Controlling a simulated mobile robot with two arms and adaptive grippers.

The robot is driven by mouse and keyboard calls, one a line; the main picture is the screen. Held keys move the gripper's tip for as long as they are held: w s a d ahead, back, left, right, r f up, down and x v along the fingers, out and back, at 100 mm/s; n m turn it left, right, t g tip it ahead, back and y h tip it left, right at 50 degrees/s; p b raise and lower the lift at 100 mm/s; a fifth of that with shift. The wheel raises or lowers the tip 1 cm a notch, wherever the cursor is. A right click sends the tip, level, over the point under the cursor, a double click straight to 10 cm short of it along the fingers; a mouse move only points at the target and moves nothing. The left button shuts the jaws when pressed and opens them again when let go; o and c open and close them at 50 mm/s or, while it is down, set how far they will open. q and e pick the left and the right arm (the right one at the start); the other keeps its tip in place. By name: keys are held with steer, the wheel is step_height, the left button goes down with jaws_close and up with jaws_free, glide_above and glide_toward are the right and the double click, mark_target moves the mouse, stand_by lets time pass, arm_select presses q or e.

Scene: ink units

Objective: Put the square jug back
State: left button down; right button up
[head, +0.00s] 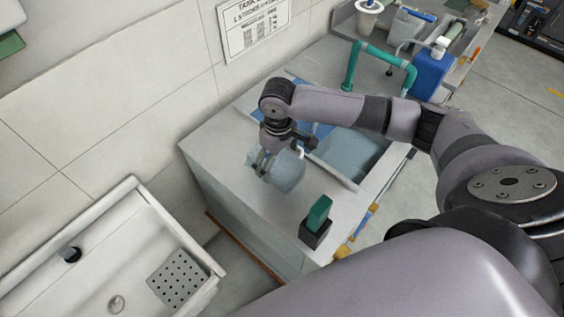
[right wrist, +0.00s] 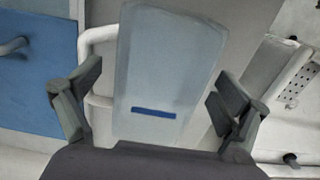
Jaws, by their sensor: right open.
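The square jug (head: 289,175) is pale, translucent and blue-grey, and stands on the grey counter near its left end in the head view. In the right wrist view the jug (right wrist: 168,60) fills the middle, with a dark blue strip low on its face and a white handle on its left. My right gripper (head: 281,153) is open at the jug. Its fingers (right wrist: 155,95) are on either side of the jug in the wrist view, with gaps visible. The gripper hides part of the jug in the head view. My left gripper is not in view.
A black holder with a green block (head: 319,213) stands near the counter's front edge. A blue-grey basin (head: 346,155) is behind, with a teal tap (head: 379,52) and blue canister (head: 431,74). A white sink (head: 105,250) is lower left. Bare counter (head: 225,140) lies left of the jug.

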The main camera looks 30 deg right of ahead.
steer(key=shift+f+p, duration=0.25)
steer(key=shift+p, duration=0.1)
stand_by(0.4)
steer(key=shift+c, duration=0.4)
steer(key=c, duration=1.6)
steer(key=shift+o, duration=0.2)
